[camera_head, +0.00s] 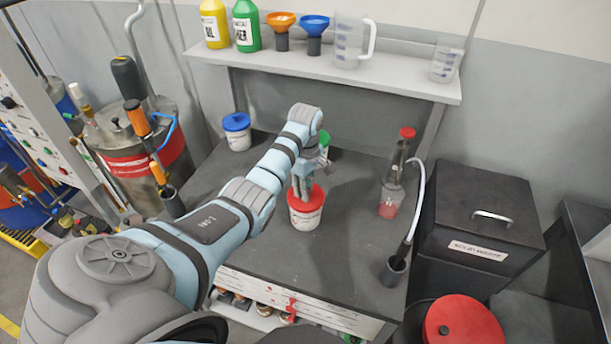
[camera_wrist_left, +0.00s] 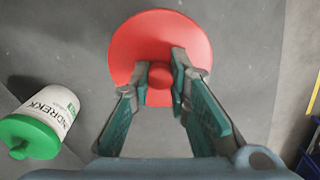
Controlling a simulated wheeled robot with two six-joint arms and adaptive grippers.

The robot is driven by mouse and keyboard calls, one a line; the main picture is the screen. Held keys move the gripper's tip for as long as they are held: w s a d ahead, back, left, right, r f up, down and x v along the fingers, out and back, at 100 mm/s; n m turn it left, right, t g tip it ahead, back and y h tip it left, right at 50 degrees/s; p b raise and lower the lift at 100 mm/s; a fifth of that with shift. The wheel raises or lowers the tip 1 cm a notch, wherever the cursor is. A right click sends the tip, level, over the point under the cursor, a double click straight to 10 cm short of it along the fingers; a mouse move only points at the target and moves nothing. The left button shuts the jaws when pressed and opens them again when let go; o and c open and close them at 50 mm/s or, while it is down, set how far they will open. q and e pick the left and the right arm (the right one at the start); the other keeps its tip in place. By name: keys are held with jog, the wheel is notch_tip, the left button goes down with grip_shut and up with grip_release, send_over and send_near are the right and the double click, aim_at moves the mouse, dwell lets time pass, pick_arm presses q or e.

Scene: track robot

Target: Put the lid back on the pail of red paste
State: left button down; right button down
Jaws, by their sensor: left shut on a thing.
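The red lid (camera_wrist_left: 140,40) is a round disc with a knob (camera_wrist_left: 160,75). My left gripper (camera_wrist_left: 165,80) is shut on that knob. In the head view the gripper (camera_head: 303,188) points down over the white pail (camera_head: 305,216), and the red lid (camera_head: 317,196) shows at the pail's top. I cannot tell whether the lid rests on the rim or hangs just above it. In the wrist view the lid hides the pail and any paste inside. My right gripper is in neither view.
A green-lidded pail (camera_wrist_left: 50,112) stands close by. A blue-lidded pail (camera_head: 237,138) stands at the back left of the dark bench (camera_head: 345,250). A jar with pink contents (camera_head: 390,200) stands to the right, near a curved hose (camera_head: 416,200). A shelf (camera_head: 330,75) overhangs the back.

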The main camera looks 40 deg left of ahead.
pick_arm(q)
jog(key=c, duration=1)
grip_release()
jog(key=shift+o, duration=0.2)
jog(key=shift+r, duration=3.5)
jog(key=shift+c, duration=0.4)
grip_shut()
jog(key=shift+f, duration=0.2)
jog(key=shift+f+b, duration=0.5)
jog(key=shift+f, duration=1.8)
